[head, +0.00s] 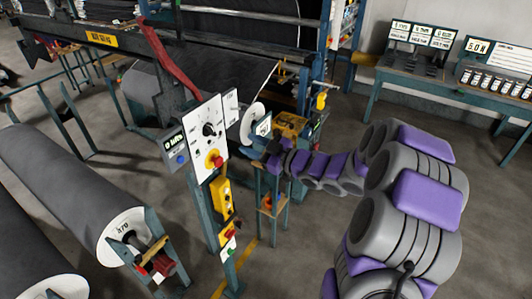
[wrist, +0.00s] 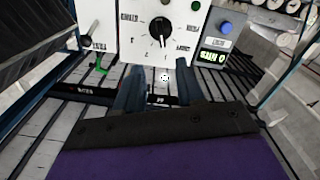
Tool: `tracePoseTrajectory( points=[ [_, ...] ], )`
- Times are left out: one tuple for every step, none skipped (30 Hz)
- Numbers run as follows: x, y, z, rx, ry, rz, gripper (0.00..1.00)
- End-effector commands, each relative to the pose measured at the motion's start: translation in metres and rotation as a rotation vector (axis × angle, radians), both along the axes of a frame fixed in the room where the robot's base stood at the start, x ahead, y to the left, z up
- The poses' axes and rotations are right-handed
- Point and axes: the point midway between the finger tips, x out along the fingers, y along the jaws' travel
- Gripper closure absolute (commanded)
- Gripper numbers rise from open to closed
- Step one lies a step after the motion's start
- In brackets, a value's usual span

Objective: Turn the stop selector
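The stop selector is most likely the black round knob with a white pointer line on a white panel. It shows in the head view (head: 210,129) and at the top centre of the wrist view (wrist: 160,30). The labels around it are too small to read. My gripper (wrist: 162,75) has its two dark fingers spread with a gap between them, and nothing shows gripped. In the wrist view the fingers point toward the panel, and the knob lies beyond the tips, apart from them. In the head view my gripper (head: 270,148) is right of the panel.
A red button (head: 214,160) sits below the knob. A blue button (wrist: 226,27) and a green-lit display (wrist: 212,56) are beside the panel. A yellow box (head: 222,198) hangs on the post below.

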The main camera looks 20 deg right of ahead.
Motion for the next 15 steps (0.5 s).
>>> tracePoseTrajectory(
  points=[
    [-0.007,-0.006,-0.002,-0.003,0.003,-0.004,0.62],
    [-0.010,-0.009,-0.002,-0.003,0.003,-0.003,0.62],
    [-0.015,-0.012,-0.002,-0.001,0.003,-0.003,0.62],
    [-0.018,-0.014,-0.002,0.000,0.002,-0.003,0.62],
    [-0.020,-0.016,-0.002,0.000,0.001,-0.004,0.62],
    [-0.024,-0.018,-0.002,0.000,0.002,-0.003,0.62],
    [-0.026,-0.020,-0.002,0.000,0.002,-0.002,0.62],
    [-0.028,-0.022,-0.002,0.000,0.002,-0.002,0.62],
    [-0.030,-0.023,-0.002,0.000,0.002,-0.002,0.62],
    [-0.032,-0.024,-0.002,0.000,0.002,-0.001,0.62],
    [-0.033,-0.025,-0.002,-0.001,0.003,-0.001,0.62],
    [-0.034,-0.026,-0.002,-0.001,0.003,-0.001,0.62],
    [-0.035,-0.026,-0.002,-0.001,0.003,-0.001,0.62],
    [-0.036,-0.027,-0.002,-0.001,0.003,-0.001,0.62],
    [-0.036,-0.027,-0.002,-0.001,0.003,-0.001,0.62]
  ],
)
